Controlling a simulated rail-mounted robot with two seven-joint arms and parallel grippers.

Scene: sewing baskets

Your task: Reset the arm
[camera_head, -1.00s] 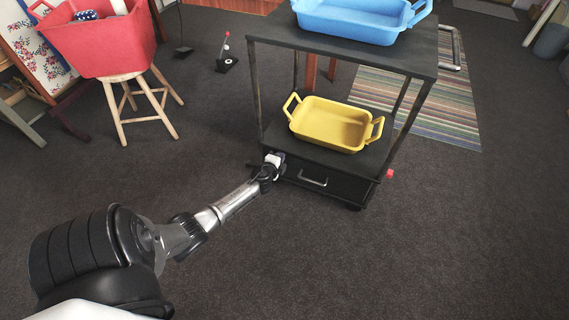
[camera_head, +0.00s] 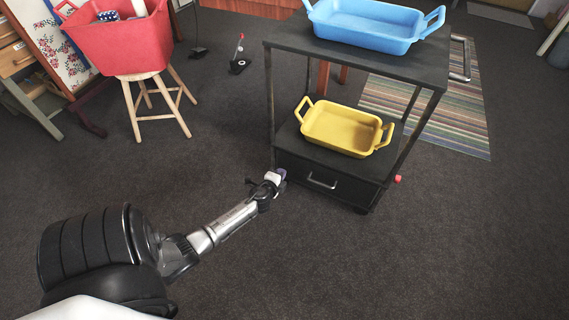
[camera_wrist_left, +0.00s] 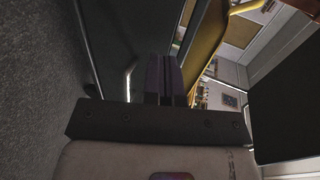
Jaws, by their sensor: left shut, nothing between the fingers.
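My left arm comes in from the lower left in the head view. Its gripper (camera_head: 280,174) is low, beside the left front corner of the black cart (camera_head: 300,165), near the drawer. In the left wrist view the two dark fingers (camera_wrist_left: 164,78) are together with nothing between them. The cart's dark drawer front fills much of that view, and part of its handle (camera_wrist_left: 129,80) shows left of the fingers. My right gripper is not in view.
A yellow basket (camera_head: 340,130) stands on the cart's lower shelf and a blue basket (camera_head: 365,25) on its top. A red basket (camera_head: 118,45) sits on a wooden stool (camera_head: 158,105) at the left. A striped rug (camera_head: 455,120) lies at the right. The grey floor in front is clear.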

